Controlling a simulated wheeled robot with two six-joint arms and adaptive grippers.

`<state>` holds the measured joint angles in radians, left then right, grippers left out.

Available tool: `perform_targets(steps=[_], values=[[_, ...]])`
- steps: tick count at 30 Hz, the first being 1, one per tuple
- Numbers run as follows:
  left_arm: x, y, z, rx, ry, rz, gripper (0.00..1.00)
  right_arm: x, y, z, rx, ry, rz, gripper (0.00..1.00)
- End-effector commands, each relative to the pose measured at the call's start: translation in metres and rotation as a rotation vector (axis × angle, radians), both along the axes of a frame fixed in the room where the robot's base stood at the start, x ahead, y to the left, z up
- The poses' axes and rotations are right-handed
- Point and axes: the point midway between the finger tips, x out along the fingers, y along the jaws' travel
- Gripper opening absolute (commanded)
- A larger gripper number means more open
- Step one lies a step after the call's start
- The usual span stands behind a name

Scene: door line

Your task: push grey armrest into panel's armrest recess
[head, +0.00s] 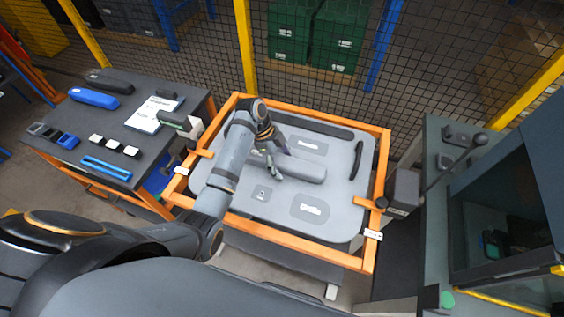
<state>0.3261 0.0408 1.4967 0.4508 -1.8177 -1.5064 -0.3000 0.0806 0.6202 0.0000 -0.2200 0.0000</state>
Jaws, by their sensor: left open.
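The light grey door panel (338,190) lies in an orange frame in the middle of the head view. The grey armrest (305,170) lies lengthwise across the middle of the panel. I cannot tell whether it is seated in its recess, which it and my arm hide. My left arm reaches in from the lower left. My left gripper (274,167) is open at the armrest's left end, fingers pointing down. I cannot tell whether the fingers touch it. My right gripper is not in view.
A dark table (100,125) at the left bears a blue armrest (94,98), a black one (108,80) and several small parts. The orange frame (300,255) edges the panel. A dark machine (510,200) stands at the right. A mesh fence closes the back.

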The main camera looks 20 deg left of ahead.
Motion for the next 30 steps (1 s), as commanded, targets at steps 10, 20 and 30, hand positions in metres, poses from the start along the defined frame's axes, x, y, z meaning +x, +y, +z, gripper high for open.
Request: perform_targets(steps=[10, 20, 30], values=[[0.002, 0.02, 0.044, 0.002, -0.003, 0.0, 0.77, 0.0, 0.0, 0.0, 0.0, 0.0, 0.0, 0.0], [0.001, 0.029, 0.069, 0.0, 0.001, 0.0, 0.77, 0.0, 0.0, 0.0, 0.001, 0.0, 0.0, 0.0], [0.001, 0.029, 0.069, 0.0, 0.0, 0.0, 0.77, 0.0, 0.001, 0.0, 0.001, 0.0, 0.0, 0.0]])
